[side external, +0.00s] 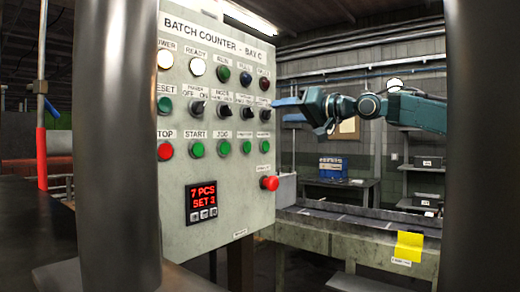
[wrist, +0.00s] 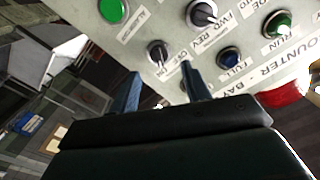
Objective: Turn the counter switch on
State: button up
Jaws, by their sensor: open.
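The grey panel (side external: 225,165) headed "BATCH COUNTER - BAY C" has a row of black rotary switches. The rightmost switch (side external: 265,115) stands near the panel's right edge; its label is too small to read, so I cannot confirm it is the counter switch. In the wrist view this switch (wrist: 157,48) lies just beyond the fingertips, with its pointer tilted. My gripper (side external: 284,110) is at the panel's right edge, close to that switch. In the wrist view my gripper (wrist: 163,78) is open, its blue fingers apart with nothing between them. No contact with the switch is visible.
The FWD/REV switch (wrist: 203,13) and a blue lamp (wrist: 228,58) are close to the fingers. A red mushroom button (side external: 270,183) sticks out lower right. A red display (side external: 202,199) reads "7 PCS SET 3". Dark posts (side external: 118,140) frame the side view. A conveyor bench stands behind.

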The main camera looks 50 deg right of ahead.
jog(key=s, duration=0.8)
jog(key=shift+s, duration=0.1)
dwell(0.5)
jog(key=s+a+f+n+g, duration=0.1)
jog(key=a+f+g, duration=0.3)
jog(key=f, duration=0.5)
jog(key=s+a+f+n+g, duration=0.1)
jog(key=s+a+f+g, duration=0.1)
jog(key=a+f, duration=0.5)
jog(key=s+a+f+n+g, duration=0.1)
jog(key=s+f+n+g, duration=0.1)
jog(key=s+f, duration=0.5)
jog(key=s+a+f+n+g, duration=0.1)
jog(key=s+f+g, duration=0.3)
jog(key=f, duration=0.8)
jog(key=s+n, duration=0.1)
jog(key=s, duration=0.1)
jog(key=shift+s+a+f, duration=0.25)
jog(key=shift+s+a, duration=0.1)
jog(key=shift+c, duration=0.2)
